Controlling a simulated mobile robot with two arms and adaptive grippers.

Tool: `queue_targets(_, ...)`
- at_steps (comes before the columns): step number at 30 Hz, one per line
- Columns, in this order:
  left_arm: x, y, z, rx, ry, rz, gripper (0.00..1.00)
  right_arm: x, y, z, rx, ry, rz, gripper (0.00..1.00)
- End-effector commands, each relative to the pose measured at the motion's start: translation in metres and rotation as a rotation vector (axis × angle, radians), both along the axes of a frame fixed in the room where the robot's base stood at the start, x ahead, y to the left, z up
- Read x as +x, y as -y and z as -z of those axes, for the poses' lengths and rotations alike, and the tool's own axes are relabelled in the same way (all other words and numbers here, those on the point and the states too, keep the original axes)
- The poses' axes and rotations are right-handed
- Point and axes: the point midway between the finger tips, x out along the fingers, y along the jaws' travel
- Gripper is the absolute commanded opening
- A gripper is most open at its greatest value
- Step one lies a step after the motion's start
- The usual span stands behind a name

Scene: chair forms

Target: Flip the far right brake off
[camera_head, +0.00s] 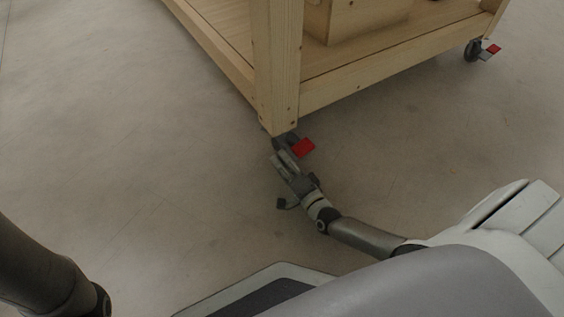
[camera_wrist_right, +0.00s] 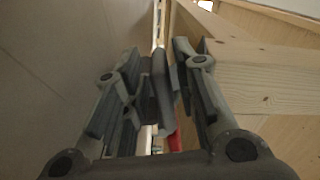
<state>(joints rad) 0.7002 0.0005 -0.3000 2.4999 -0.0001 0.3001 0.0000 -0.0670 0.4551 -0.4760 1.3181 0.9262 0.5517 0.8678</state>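A wooden cart (camera_head: 267,75) stands on casters with red brake pedals. The far right brake (camera_head: 493,48) is a small red pedal on the caster (camera_head: 472,50) at the upper right, well away from my grippers. The near corner caster (camera_head: 281,142) has a red brake (camera_head: 303,148) that sticks out to the right. My right gripper (camera_head: 284,160) is just in front of this near caster. In the right wrist view its fingers (camera_wrist_right: 157,62) are apart, with the dark caster (camera_wrist_right: 154,95) between or beyond them; contact is unclear. A bit of red brake (camera_wrist_right: 174,141) shows low there. My left gripper is out of view.
The cart's lower shelf (camera_head: 232,22) carries a wooden box (camera_head: 357,17). A wooden beam (camera_wrist_right: 265,85) is close to the right finger in the wrist view. The grey floor (camera_head: 430,130) is clear between the two casters and to the left.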

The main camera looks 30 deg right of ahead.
Motion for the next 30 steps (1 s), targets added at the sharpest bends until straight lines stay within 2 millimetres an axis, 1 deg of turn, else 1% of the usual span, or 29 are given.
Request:
queue_targets(9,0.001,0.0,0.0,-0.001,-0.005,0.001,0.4,0.0,-0.001,-0.001,0.003,0.002,-0.001,0.32)
queue_targets(14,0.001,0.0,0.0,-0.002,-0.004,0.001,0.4,-0.011,0.0,0.0,0.004,-0.001,-0.001,0.32)
queue_targets(17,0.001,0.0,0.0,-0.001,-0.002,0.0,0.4,-0.026,0.001,0.0,0.003,-0.002,-0.002,0.32)
queue_targets(24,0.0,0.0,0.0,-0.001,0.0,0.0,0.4,-0.073,0.005,0.0,0.003,-0.002,0.0,0.32)
queue_targets(30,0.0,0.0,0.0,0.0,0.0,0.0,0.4,-0.104,0.008,0.0,0.001,-0.001,-0.001,0.32)
